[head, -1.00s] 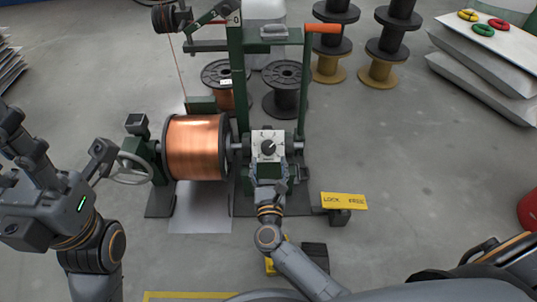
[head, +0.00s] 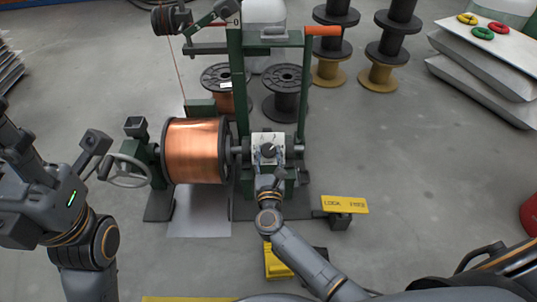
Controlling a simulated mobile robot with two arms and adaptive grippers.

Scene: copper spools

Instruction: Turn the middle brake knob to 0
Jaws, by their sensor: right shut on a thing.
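The brake knob (head: 269,150) is a small dark round knob on a white dial plate (head: 258,139) on the green winding machine. My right gripper (head: 268,158) reaches up from below and is shut on the knob, its fingers covering the lower part of the plate. The dial's marks are too small to read. My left gripper (head: 88,150) is at the left edge, near the grey handwheel, and holds nothing I can see. Its jaw opening is unclear.
A copper-wound spool (head: 196,150) sits left of the dial, with a handwheel (head: 130,172) beside it. A yellow lock sign (head: 344,204) stands at the right. Black spools (head: 286,92) stand behind.

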